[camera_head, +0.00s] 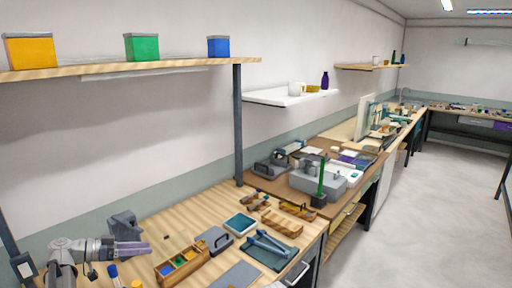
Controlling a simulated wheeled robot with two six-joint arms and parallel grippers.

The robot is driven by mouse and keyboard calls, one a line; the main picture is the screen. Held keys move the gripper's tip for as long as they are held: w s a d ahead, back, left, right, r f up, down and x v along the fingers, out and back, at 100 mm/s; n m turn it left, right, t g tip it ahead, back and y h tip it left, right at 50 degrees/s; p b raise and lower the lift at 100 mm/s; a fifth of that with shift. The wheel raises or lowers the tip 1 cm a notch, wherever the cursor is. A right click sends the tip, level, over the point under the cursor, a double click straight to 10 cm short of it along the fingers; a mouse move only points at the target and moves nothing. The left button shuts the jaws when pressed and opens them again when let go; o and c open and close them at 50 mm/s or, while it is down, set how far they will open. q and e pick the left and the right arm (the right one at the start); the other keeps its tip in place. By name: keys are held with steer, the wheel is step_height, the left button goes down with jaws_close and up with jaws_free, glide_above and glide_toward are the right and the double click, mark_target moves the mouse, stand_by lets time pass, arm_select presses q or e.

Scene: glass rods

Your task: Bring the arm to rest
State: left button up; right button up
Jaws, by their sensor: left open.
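My left arm comes in at the lower left of the head view. My left gripper (133,248) is open and points right, over the left part of the wooden workbench (185,215). Nothing shows between its fingers. My right gripper is not in view. No glass rod can be made out clearly at this size.
Near the gripper are a grey device (124,224) and a wooden box (182,264) with coloured compartments. A shelf (150,66) with coloured boxes hangs above. Floor at right is clear.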

arm_select(q)
steer(key=s+d+f+n+g+y+b, duration=0.15)
steer(key=d+f, duration=0.25)
steer(key=d, duration=0.4)
steer(key=s+d+f+g+y, duration=0.1)
steer(key=s+d+f+g, duration=0.15)
steer(key=d+f, duration=0.35)
steer(key=s+d+f+n+g+y+b, duration=0.1)
steer(key=s+d+f+y+b, duration=0.1)
steer(key=s+d+f+y, duration=0.4)
steer(key=s+d+f+n+g+y+b, duration=0.2)
steer(key=s+d+f+y, duration=0.4)
steer(key=s+d, duration=0.4)
steer(key=shift+s+f+b, duration=0.3)
steer(key=shift+s+b, duration=0.3)
steer(key=shift+s, duration=0.45)
steer(key=shift+d+n, duration=0.1)
steer(key=shift+n, duration=0.15)
